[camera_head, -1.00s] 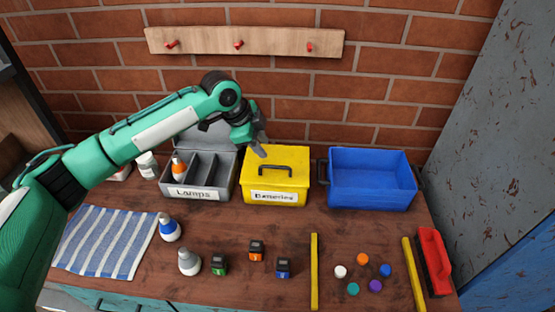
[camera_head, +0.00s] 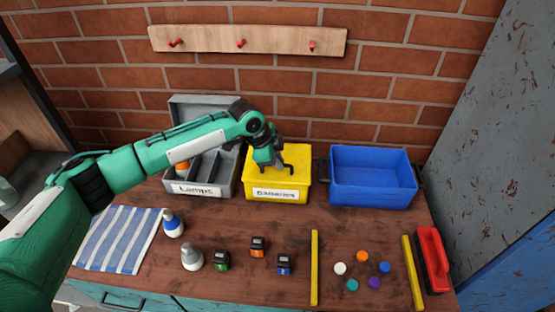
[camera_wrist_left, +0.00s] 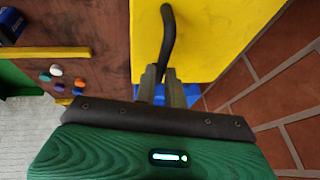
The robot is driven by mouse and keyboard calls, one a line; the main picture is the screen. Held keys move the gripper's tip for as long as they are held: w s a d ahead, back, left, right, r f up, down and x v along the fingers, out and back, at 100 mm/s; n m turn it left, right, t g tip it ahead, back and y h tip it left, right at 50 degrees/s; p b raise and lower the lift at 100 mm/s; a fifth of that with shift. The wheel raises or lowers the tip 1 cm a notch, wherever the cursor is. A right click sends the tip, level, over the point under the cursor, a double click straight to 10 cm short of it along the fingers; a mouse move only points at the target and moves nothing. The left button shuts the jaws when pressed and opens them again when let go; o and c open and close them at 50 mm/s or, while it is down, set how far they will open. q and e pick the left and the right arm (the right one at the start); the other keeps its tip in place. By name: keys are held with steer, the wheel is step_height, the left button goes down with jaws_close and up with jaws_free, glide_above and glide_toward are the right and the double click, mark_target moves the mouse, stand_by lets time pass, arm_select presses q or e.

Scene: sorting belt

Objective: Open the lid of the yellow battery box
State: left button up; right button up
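The yellow battery box (camera_head: 276,184) stands at the back middle of the table, its lid closed and a battery label on its front. Its dark lid handle (camera_head: 288,166) is partly hidden by my left gripper (camera_head: 268,164), which is at the lid. In the left wrist view, the yellow lid (camera_wrist_left: 210,35) fills the upper middle and the curved handle (camera_wrist_left: 168,35) runs down to the fingertips (camera_wrist_left: 161,78). The two fingers are close together at the handle's end. I cannot tell whether they grip it. My right gripper is not in view.
A grey lamps box (camera_head: 198,190) with its lid up stands left of the yellow box, partly behind my arm. A blue bin (camera_head: 371,190) stands to the right. Bottles, small batteries, coloured discs, yellow bars (camera_head: 314,268) and a striped cloth (camera_head: 118,240) lie in front.

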arm_select(q)
jaws_close()
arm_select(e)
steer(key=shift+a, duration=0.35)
arm_select(q)
steer(key=shift+r, duration=0.1)
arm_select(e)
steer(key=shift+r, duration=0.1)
